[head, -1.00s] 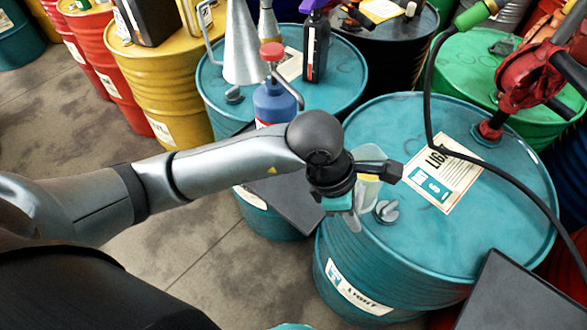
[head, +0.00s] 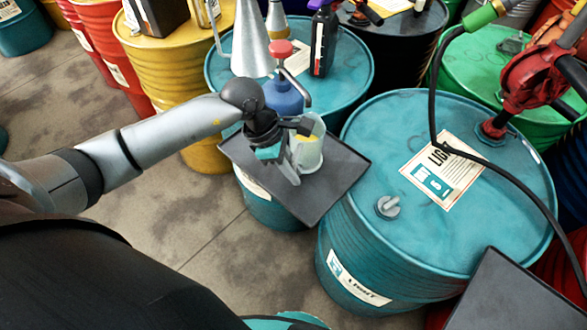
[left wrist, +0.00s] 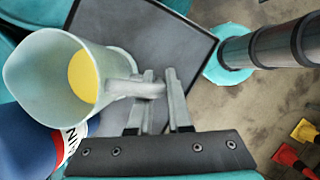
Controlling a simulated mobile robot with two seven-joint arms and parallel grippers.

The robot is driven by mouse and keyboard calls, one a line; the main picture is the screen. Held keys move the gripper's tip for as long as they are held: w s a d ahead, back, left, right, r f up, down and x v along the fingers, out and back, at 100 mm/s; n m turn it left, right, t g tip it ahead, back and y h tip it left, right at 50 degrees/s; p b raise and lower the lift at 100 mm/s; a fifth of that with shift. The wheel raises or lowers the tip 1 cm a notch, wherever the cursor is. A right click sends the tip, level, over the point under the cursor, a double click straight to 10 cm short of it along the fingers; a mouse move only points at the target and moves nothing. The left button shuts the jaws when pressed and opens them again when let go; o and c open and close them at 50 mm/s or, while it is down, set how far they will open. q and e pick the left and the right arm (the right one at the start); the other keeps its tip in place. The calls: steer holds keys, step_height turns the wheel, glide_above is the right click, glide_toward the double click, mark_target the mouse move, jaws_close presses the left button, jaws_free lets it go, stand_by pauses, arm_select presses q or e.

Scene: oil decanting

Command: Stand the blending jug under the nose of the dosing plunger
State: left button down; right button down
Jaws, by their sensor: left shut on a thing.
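The blending jug (head: 311,155) is pale and translucent, with yellow liquid inside. My left gripper (head: 291,166) is shut on its handle, which shows between the fingers (left wrist: 158,98) in the left wrist view. The jug looks upright over the dark tray (head: 345,172); I cannot tell if its base touches. The dosing plunger (head: 283,98) is a blue bottle with a red knob and a thin bent nose. The jug is just in front of it, its mouth close below the nose tip in the picture. In the left wrist view the jug (left wrist: 35,75) partly covers the blue bottle (left wrist: 25,145). My right gripper is not in view.
A grey funnel (head: 250,45) and a dark bottle (head: 322,42) stand behind on the teal drum. A nearer teal drum (head: 400,240) carries a label. A red pump (head: 535,75) with a black hose is at the right. The tray's right part is clear.

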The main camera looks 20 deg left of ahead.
arm_select(q)
steer(key=shift+f, duration=0.2)
steer(key=shift+f, duration=0.1)
steer(key=c, duration=0.8)
jaws_free()
steer(key=shift+c, duration=0.2)
steer(key=shift+r, duration=0.25)
steer(key=v, duration=1.1)
steer(key=shift+a+r, duration=0.25)
steer(key=shift+r, duration=0.05)
steer(key=shift+s, duration=0.1)
